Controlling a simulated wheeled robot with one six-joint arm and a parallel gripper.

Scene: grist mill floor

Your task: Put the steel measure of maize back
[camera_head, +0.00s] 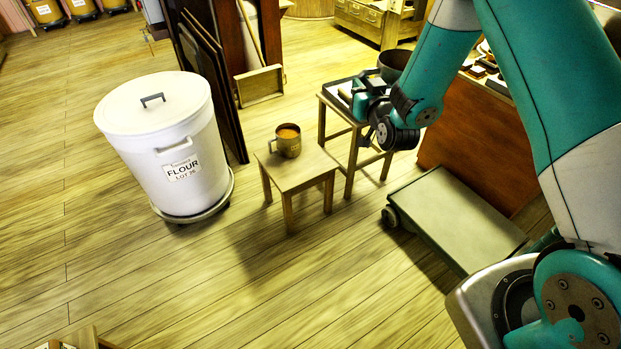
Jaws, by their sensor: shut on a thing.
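A small steel measure (287,141) with a handle and orange-yellow contents stands upright on a low wooden stool (296,171). Its label is too small to read. My gripper (374,88) is to the right of the measure and apart from it, over the taller stand with a tray. A dark round bowl (394,62) shows just beyond the gripper, partly behind my arm. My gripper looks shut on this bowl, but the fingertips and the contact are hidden. I cannot tell whether the bowl touches the tray.
The tray (331,97) lies on a taller wooden stand (351,166). A white flour bin (160,140) stands left of the low stool. A low wheeled platform (455,222) and a brown counter (480,145) are at right. The floor at front left is mostly clear.

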